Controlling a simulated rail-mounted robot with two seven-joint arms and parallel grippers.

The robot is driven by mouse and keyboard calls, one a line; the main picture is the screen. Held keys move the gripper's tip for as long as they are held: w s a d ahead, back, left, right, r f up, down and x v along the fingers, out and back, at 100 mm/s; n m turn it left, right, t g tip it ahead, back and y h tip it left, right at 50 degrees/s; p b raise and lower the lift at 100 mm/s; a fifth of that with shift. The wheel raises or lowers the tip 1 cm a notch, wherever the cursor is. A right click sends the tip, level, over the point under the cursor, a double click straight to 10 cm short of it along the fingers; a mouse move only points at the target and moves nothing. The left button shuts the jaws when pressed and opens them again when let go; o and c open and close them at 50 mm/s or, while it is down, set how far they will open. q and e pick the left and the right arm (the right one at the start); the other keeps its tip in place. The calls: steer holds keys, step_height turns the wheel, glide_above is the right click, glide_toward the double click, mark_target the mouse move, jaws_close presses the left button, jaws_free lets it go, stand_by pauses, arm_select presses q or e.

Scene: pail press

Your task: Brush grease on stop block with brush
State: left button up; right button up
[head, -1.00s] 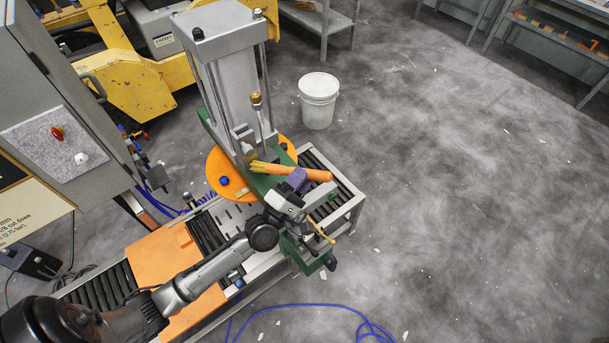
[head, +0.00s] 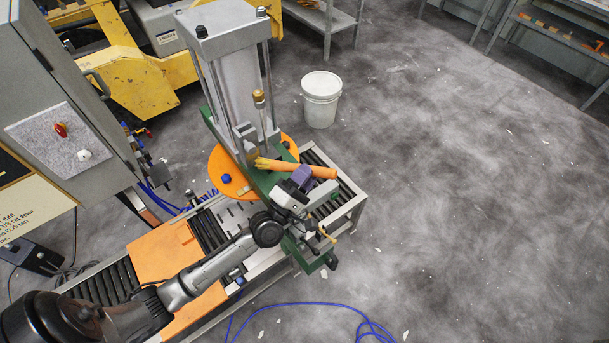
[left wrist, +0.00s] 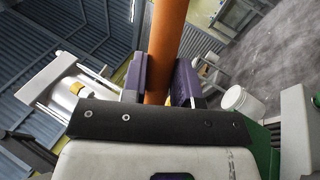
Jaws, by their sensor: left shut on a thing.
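The brush has an orange handle (head: 322,172) and a yellowish bristle end (head: 262,163). My left gripper (head: 300,176), with purple finger pads, is shut on the handle and holds it nearly level above the green beam of the press. In the left wrist view the orange handle (left wrist: 166,45) stands between the purple pads. The bristles point left, at a small grey block (head: 244,134) with a tan lower part near the press rods. This may be the stop block; I cannot tell whether the bristles touch it. My right gripper is not in view.
The press cylinder (head: 228,80) and its rods rise behind the brush. An orange disc (head: 222,170) lies around the press base. A roller conveyor (head: 105,287) with an orange plate (head: 165,255) runs below. A white pail (head: 321,100) stands on open floor, and a grey cabinet is at left.

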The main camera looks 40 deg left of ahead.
arm_select(q)
steer(key=shift+w+d, duration=0.1)
steer(key=shift+w, duration=0.25)
steer(key=s+d+p, duration=0.1)
steer(key=d, duration=0.4)
steer(key=shift+s+d+p, duration=0.3)
steer(key=shift+d, duration=0.1)
steer(key=shift+d, duration=0.1)
stand_by(0.3)
steer(key=d, duration=0.2)
steer(key=shift+s+d+p, duration=0.3)
steer(key=shift+s+d, duration=0.05)
steer(key=shift+s, duration=0.05)
